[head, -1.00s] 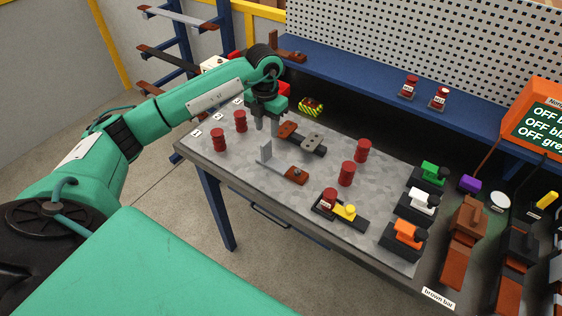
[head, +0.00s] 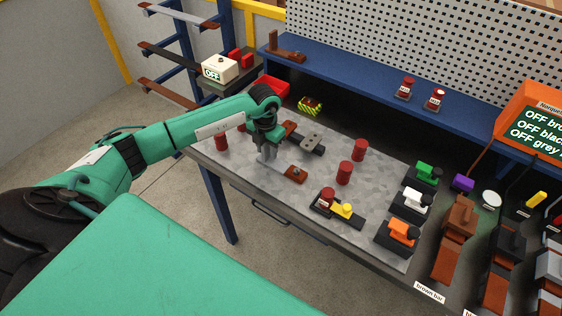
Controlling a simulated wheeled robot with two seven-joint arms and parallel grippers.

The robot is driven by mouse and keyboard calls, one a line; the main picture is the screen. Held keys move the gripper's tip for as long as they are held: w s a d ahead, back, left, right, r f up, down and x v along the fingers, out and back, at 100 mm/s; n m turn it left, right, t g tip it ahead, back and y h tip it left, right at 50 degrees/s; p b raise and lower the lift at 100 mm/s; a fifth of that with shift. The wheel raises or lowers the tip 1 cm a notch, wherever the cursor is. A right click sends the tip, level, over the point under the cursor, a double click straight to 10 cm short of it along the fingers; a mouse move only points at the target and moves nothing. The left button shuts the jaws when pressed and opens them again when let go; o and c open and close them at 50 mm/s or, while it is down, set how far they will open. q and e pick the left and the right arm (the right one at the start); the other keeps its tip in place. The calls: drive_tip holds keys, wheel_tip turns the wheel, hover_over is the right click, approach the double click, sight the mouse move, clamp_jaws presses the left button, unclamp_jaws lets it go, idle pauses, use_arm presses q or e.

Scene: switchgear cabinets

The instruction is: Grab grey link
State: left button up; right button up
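A grey plate with dark holes (head: 312,139) lies on a dark base on the grey table, with a brown piece (head: 289,128) beside it. Nearer the front, a flat grey strip (head: 281,169) with a brown block (head: 296,174) at its right end lies on the table. My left gripper (head: 267,158) points down at the strip's left end, where its upright grey plate is mostly hidden by the fingers. I cannot tell whether the fingers are open or closed on that plate. My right gripper is out of view.
Red cylinders (head: 344,173) stand on the table, close to the strip on the right. A base with a yellow knob (head: 343,210) is at the front. Green, white and orange handled units (head: 403,233) line the right end. A blue shelf (head: 350,74) runs behind.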

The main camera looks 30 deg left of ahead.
use_arm(q)
clamp_jaws()
drive_tip(key=shift+w+r, duration=0.1)
drive_tip(key=shift+r, duration=0.05)
idle(1.1)
